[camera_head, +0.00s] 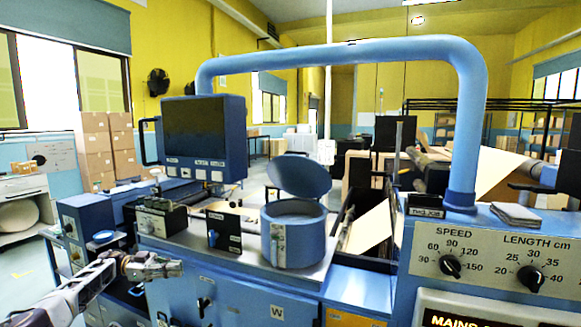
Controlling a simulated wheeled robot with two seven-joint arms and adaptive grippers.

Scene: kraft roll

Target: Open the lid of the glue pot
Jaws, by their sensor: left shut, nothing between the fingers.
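The glue pot (292,242) is a round blue pot standing on the metal top of the blue machine, near the middle of the view. Its lid (299,176) is tilted up and back on the far side of the rim, so the pot's pale inside shows. My left gripper (178,266) is at the lower left, well left of the pot and apart from it. Its fingers are shut and empty. My right gripper is not in view.
A monitor (204,135) hangs from the blue tube frame (340,52) left of and behind the pot. A small black switch box (224,231) stands just left of the pot. A dial panel (490,262) is at the right. Cardboard boxes (95,150) stand far left.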

